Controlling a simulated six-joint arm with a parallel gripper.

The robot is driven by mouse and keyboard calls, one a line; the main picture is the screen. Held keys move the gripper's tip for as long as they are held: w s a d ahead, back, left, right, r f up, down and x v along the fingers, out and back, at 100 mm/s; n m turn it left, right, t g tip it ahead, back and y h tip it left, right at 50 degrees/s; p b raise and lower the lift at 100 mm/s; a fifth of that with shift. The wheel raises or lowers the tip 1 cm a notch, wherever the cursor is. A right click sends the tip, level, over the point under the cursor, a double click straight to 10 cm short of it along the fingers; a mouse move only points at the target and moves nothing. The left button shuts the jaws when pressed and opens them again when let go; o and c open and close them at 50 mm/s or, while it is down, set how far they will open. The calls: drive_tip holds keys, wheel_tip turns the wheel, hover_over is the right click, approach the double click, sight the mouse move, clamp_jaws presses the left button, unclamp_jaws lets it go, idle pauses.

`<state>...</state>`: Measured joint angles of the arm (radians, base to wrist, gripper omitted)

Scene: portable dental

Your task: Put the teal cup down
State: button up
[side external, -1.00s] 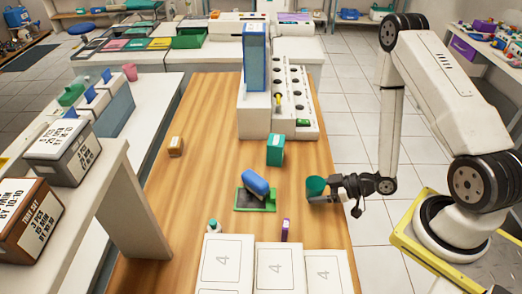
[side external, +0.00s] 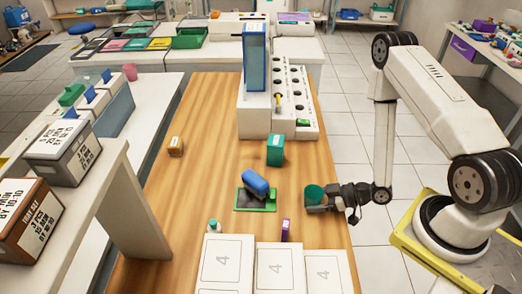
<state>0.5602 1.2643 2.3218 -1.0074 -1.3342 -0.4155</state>
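The teal cup (side external: 315,193) is upright near the right edge of the wooden table. My gripper (side external: 317,204) reaches in from the right, low over the table, with its fingers at the cup. It looks shut on the cup. The near finger hides the lower part of the cup, so I cannot tell whether its base touches the table.
A blue rounded object (side external: 256,182) lies on a green tray (side external: 246,206) left of the cup. A teal box (side external: 275,150) stands behind. A purple item (side external: 285,228) and white numbered panels (side external: 280,271) are in front. Bare table (side external: 185,205) lies at left.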

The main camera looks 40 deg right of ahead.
drive_tip(key=shift+o, duration=1.2)
drive_tip(key=shift+s+d+r, duration=0.1)
drive_tip(key=shift+s, duration=0.05)
drive_tip(key=shift+d+v, duration=0.2)
drive_tip(key=shift+v, duration=2.75)
drive_tip(key=shift+s+d+r, duration=0.35)
drive_tip(key=shift+s, duration=0.1)
drive_tip(key=shift+w, duration=0.1)
